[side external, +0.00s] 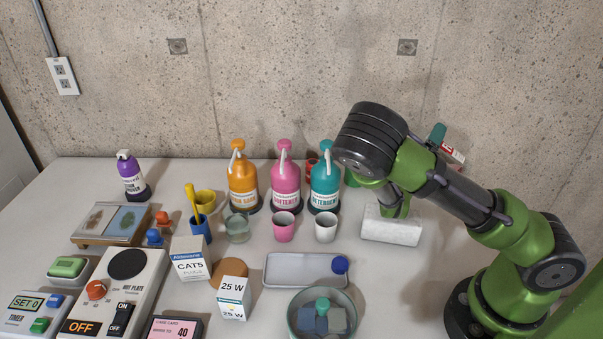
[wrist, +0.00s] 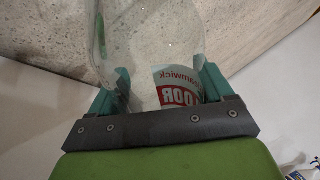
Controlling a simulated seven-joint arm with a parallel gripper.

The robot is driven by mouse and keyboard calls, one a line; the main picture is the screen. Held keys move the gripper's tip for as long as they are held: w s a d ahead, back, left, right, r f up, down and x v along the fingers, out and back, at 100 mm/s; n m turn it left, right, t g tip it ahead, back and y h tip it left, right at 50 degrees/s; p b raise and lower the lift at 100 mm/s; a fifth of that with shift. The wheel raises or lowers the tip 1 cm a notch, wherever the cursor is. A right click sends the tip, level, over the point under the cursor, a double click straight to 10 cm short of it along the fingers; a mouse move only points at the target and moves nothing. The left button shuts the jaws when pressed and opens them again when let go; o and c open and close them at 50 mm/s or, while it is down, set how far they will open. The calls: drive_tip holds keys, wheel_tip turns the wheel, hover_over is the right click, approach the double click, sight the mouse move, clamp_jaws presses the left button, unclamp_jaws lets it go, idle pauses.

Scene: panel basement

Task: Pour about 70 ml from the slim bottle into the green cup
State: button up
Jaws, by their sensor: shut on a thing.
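My gripper (wrist: 163,88) is shut on a clear bottle (wrist: 135,45) with a white and red label ending in "OOR". Its teal fingers sit on either side of the bottle in the wrist view. In the side view, my gripper (side external: 437,133) is mostly behind my arm at the right; only a teal finger and a tilted piece of the red and white label (side external: 452,153) show. The bottle's mouth and liquid level cannot be made out. A bright green piece (side external: 352,179), possibly the green cup, shows behind the teal detergent bottle, largely hidden by my arm.
Orange, pink and teal bottles (side external: 325,185) stand at the back. Pink and white cups (side external: 325,227) and a greenish-grey cup (side external: 238,229) stand in front. A white block (side external: 390,228) lies beneath my arm. Boxes, a hot plate (side external: 112,290) and a bowl (side external: 320,315) crowd the front.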

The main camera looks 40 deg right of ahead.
drive_tip(key=shift+w+a+r+m, duration=0.15)
drive_tip(key=shift+w+m, duration=0.3)
drive_tip(key=shift+m, duration=0.45)
drive_tip(key=w+m, duration=0.1)
drive_tip(key=w+f+m+g, duration=0.1)
drive_tip(key=m, duration=0.1)
drive_tip(key=f+m+g, duration=0.1)
drive_tip(key=m, duration=0.1)
drive_tip(key=shift+w+a, duration=0.3)
drive_tip(key=shift+w, duration=0.1)
drive_tip(key=shift+w+a+f+m+g+y, duration=0.1)
drive_tip(key=shift+w+f+m+g+y, duration=0.25)
drive_tip(key=shift+m, duration=1)
drive_tip(key=shift+w+a+f+m+g+y, duration=0.15)
drive_tip(key=shift+w+f+m+y, duration=0.35)
drive_tip(key=shift+m, duration=0.8)
drive_tip(key=shift+w+a+f+m+g+y, duration=0.15)
drive_tip(key=shift+f+m+y, duration=0.35)
drive_tip(key=shift+m, duration=0.85)
drive_tip(key=shift+f, duration=0.1)
drive_tip(key=shift+d, duration=0.1)
